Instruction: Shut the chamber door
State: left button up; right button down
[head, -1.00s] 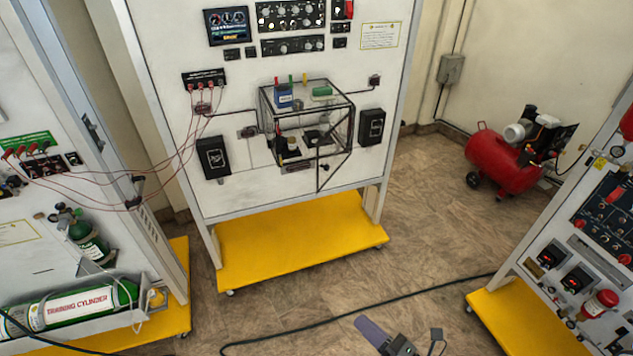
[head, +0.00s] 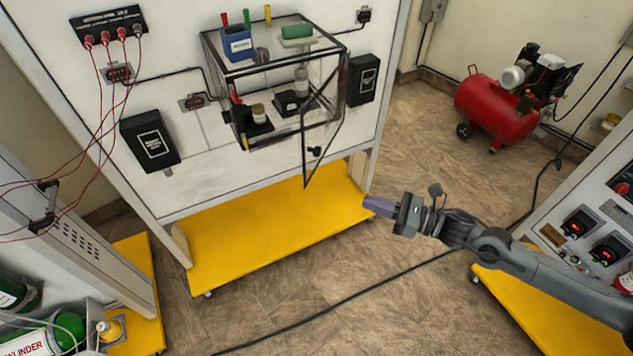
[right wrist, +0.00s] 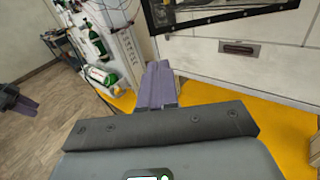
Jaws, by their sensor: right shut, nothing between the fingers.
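The chamber (head: 262,66) is a clear box with a black frame on the white panel. Its clear door (head: 325,118) stands open, swung outward from the box's right side, with a dark knob (head: 315,151) on it. My right gripper (head: 378,206) is shut and empty, below and right of the door and apart from it. Its purple fingers (right wrist: 157,85) point forward in the right wrist view, where a dark-framed clear pane (right wrist: 215,14) shows at the upper right. Part of what looks like my left gripper (right wrist: 14,100) shows at the left edge there; its jaw state is unclear.
The panel stands on a yellow base (head: 270,235). Items including a blue box (head: 237,43) sit on the chamber top. Red leads (head: 110,100) hang at left. A red compressor (head: 497,108) stands at back right. A black cable (head: 340,303) crosses the open floor.

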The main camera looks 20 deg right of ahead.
jog(key=p, duration=0.1)
send_near(309, 179)
jog(key=x, duration=0.5)
jog(key=shift+a+r, duration=0.1)
jog(key=shift+r, duration=0.2)
jog(key=shift+p+x, duration=0.3)
jog(key=shift+x, duration=0.55)
pick_arm(q)
jog(key=shift+s+r, duration=0.15)
jog(key=shift+r, duration=0.3)
pick_arm(e)
jog(key=shift+f, duration=0.1)
